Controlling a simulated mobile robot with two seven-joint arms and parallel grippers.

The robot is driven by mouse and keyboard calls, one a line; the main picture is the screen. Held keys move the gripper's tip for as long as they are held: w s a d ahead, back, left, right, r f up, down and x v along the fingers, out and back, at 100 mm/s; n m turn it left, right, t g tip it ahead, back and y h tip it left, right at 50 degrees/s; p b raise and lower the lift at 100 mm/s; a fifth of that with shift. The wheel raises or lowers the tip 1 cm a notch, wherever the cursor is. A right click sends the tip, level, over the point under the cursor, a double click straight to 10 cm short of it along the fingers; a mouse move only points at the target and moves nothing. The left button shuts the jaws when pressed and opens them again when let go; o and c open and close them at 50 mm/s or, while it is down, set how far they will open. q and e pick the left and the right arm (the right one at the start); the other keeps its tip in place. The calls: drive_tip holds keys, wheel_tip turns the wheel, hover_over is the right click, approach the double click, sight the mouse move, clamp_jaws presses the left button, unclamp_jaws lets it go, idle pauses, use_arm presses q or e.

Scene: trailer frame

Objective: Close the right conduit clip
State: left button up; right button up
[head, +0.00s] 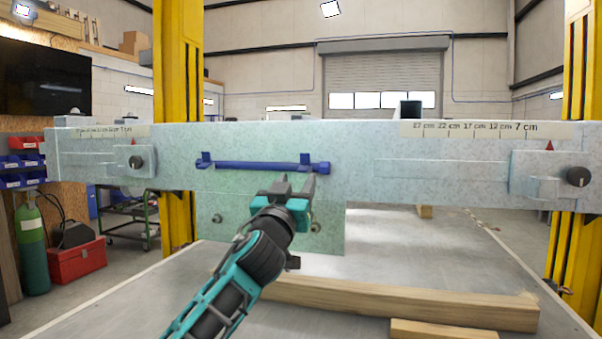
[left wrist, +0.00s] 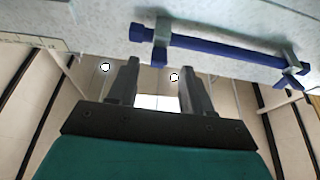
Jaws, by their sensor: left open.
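A dark blue conduit (head: 255,165) runs level along the front of the pale speckled beam. The right conduit clip (head: 306,160) is near its right end, with a tab standing up above the conduit. The left clip (head: 205,160) stands up in the same way. My left gripper (head: 296,183) is open and empty, just below the right clip and apart from it as far as I can see. In the left wrist view, its two fingers (left wrist: 155,80) point upward with the conduit (left wrist: 220,48) above them. I cannot tell there which clip is which. My right gripper is not in view.
A lower plate (head: 330,235) with round bolts hangs below the beam behind my left arm. Wooden beams (head: 390,301) lie on the table below. Yellow posts (head: 178,120) stand behind the beam. Clamp blocks with black knobs (head: 577,177) sit at the beam's ends.

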sight(304, 162)
use_arm(q)
drive_tip(key=shift+x, duration=2.05)
clamp_jaws()
